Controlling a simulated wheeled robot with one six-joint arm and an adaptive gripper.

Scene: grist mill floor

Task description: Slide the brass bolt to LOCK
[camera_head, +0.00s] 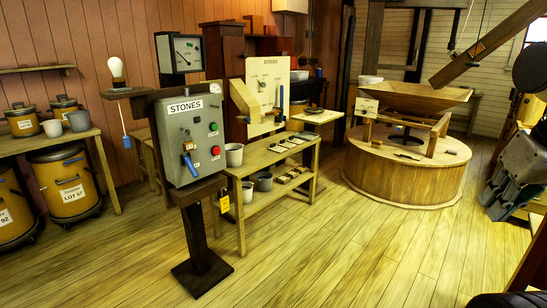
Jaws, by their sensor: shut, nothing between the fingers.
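I cannot clearly make out a brass bolt or a LOCK mark from here. A cream upright board (268,92) at the back centre carries small dark fittings and a blue-handled lever (281,100); its lettering is too small to read. A grey box (205,138) labelled STONES stands on a dark post nearer to me, with a blue handle (189,164) and green and red buttons. My gripper (497,207) hangs at the right edge, shut and empty, well away from the board and the box.
A wooden bench (262,159) with small parts and pots stands behind the STONES post. A round millstone casing (405,178) with a hopper fills the back right. Labelled drums (70,190) stand at left. The plank floor in front is clear.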

